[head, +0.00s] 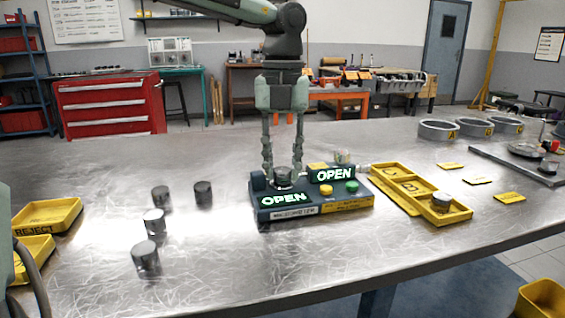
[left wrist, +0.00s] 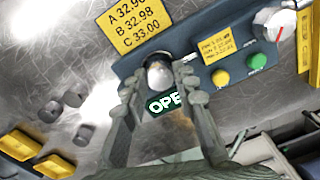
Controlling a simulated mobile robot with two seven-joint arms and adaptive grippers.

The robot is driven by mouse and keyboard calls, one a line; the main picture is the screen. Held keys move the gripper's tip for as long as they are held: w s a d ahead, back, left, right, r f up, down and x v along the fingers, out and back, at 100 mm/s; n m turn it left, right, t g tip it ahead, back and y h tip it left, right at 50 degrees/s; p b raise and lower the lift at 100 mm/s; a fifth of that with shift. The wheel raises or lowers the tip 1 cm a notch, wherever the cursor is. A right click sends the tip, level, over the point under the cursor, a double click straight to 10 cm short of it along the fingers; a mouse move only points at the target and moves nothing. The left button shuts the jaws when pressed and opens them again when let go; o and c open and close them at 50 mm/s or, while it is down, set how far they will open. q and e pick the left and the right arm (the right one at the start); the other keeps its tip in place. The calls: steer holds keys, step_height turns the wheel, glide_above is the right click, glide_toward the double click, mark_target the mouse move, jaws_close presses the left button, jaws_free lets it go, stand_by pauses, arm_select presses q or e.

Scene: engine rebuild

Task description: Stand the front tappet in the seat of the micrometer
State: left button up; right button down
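The micrometer (head: 330,203) is a blue-grey block on the steel bench, with two lit OPEN displays; it also shows in the left wrist view (left wrist: 200,50). A dark-sided, bright-topped tappet (left wrist: 159,74) stands upright at the seat at its left end. My left gripper (head: 283,176) reaches straight down with a finger on each side of this tappet. The fingers look closed on it, with little or no gap. The tappet's underside is hidden, so full seating cannot be told. My right gripper is not in view.
Several loose tappets, including the nearest (head: 145,258), stand left of the micrometer. Yellow reject trays (head: 48,213) are at the far left. A yellow sectioned tray (head: 408,204) holding a tappet (head: 441,201) is at the right. Grey rings (head: 438,130) stand behind. The front bench is clear.

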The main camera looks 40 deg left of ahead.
arm_select(q)
steer(key=o, duration=0.5)
steer(key=shift+c, duration=0.2)
step_height(320, 180, up, 12)
stand_by(0.6)
